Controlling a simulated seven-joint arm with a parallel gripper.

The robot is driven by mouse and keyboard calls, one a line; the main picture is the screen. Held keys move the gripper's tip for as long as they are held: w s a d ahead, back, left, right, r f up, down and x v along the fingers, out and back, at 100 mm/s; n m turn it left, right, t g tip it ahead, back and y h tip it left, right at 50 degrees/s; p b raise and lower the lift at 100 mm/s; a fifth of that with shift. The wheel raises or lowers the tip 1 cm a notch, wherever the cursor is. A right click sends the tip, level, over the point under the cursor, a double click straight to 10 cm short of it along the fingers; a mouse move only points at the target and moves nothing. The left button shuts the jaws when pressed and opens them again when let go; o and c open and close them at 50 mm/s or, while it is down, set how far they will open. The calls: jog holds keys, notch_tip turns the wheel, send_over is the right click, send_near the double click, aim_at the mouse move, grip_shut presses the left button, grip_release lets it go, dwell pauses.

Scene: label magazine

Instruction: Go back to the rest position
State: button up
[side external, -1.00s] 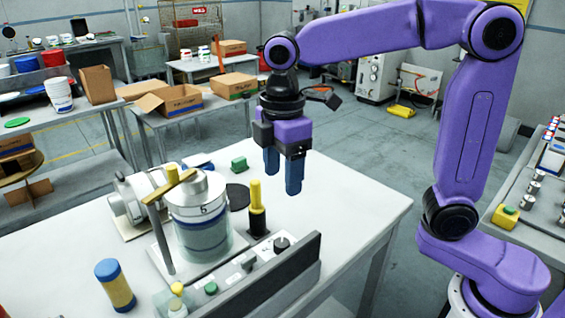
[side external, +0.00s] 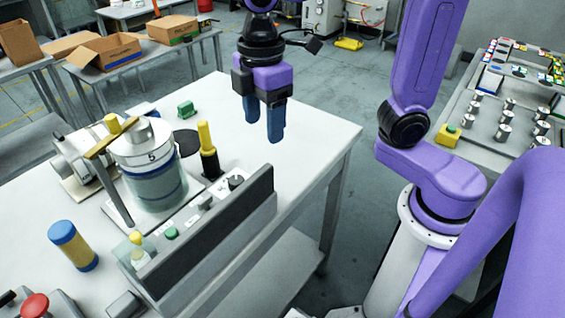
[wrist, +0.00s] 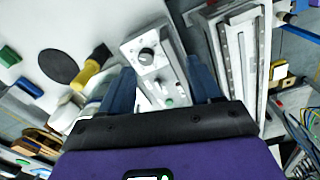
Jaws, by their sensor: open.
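My gripper (side external: 264,122) hangs over the white table near its far right side, fingers pointing down. Its two blue fingers are apart with nothing between them; the wrist view also shows both fingers (wrist: 161,82) spread and empty. A dark low panel (side external: 215,235) with knobs and a green button stands on the table in front of it. A yellow-handled tool (side external: 206,136) stands upright left of the gripper, apart from it. A cylindrical drum marked 5 (side external: 155,180) stands further left, with a bar across its top.
A yellow cylinder with a blue top (side external: 73,246) stands at the table's front left. A green block (side external: 186,109) and a black disc (side external: 187,143) lie near the back. Another table (side external: 478,150) with small metal cylinders is on the right. Floor shows between the tables.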

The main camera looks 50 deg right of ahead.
jog(key=s+d+f+m, duration=0.1)
jog(key=s+d+f, duration=0.3)
jog(key=s, duration=0.3)
jog(key=s+d+f+m, duration=0.1)
jog(key=s+d+f, duration=0.2)
jog(key=s+d, duration=0.3)
jog(key=shift+s+f, duration=0.35)
jog(key=shift+s, duration=0.7)
jog(key=shift+w, duration=0.1)
dwell(0.6)
